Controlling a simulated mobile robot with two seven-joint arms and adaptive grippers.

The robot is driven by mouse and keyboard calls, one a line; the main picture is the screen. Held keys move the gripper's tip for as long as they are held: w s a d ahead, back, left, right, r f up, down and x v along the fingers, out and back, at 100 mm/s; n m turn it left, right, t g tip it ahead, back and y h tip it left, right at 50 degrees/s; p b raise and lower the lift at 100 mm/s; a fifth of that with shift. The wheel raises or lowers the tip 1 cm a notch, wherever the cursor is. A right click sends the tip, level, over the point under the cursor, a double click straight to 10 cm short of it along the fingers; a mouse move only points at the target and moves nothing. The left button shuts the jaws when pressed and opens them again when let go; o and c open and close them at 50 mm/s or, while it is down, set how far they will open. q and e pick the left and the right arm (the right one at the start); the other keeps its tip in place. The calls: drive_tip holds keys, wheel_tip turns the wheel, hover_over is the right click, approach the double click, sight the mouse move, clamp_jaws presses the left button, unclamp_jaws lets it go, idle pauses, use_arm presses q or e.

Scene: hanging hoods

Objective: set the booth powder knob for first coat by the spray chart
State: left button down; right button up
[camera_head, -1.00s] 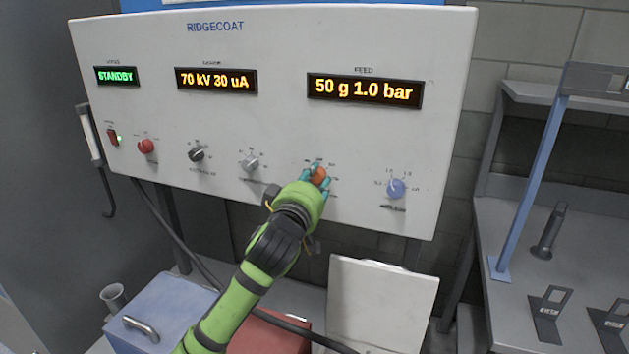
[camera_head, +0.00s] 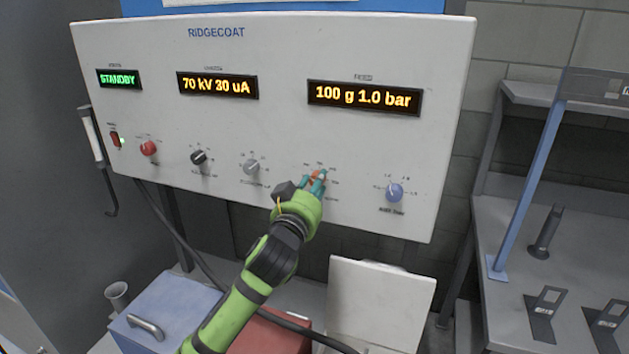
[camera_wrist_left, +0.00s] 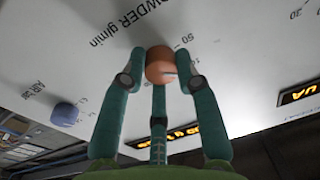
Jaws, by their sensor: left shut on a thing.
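The orange powder knob (camera_head: 318,174) is on the right half of the white RIDGECOAT panel (camera_head: 270,130). My left gripper (camera_head: 314,182) is shut on this knob and partly covers it and its scale. In the left wrist view the fingers stand around the orange knob (camera_wrist_left: 160,64), beside the printed words "POWDER g/min". The feed display (camera_head: 364,98) above reads "100 g 1.0 bar". My right gripper is not in view. No readable spray chart shows.
A blue knob (camera_head: 394,192) sits right of the powder knob; grey (camera_head: 251,167), black (camera_head: 198,157) and red (camera_head: 148,148) knobs sit left. Other displays read "STANDBY" and "70 kV 30 uA". A blue box (camera_head: 165,310) and grey shelving (camera_head: 560,240) stand below and right.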

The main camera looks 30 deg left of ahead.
use_arm(q)
drive_tip(key=m+p, duration=0.1)
drive_tip(key=m, duration=0.2)
drive_tip(key=m+p, duration=0.1)
drive_tip(key=m, duration=0.3)
drive_tip(key=m+h+p, duration=0.1)
drive_tip(key=m+p, duration=0.1)
drive_tip(key=m, duration=0.2)
drive_tip(key=shift+a+f, duration=0.1)
drive_tip(key=shift+f, duration=0.2)
idle(0.4)
drive_tip(key=c, duration=0.9)
unclamp_jaws()
drive_tip(key=shift+a+r+t, duration=0.1)
drive_tip(key=shift+a+t, duration=0.05)
drive_tip(key=shift+t, duration=0.15)
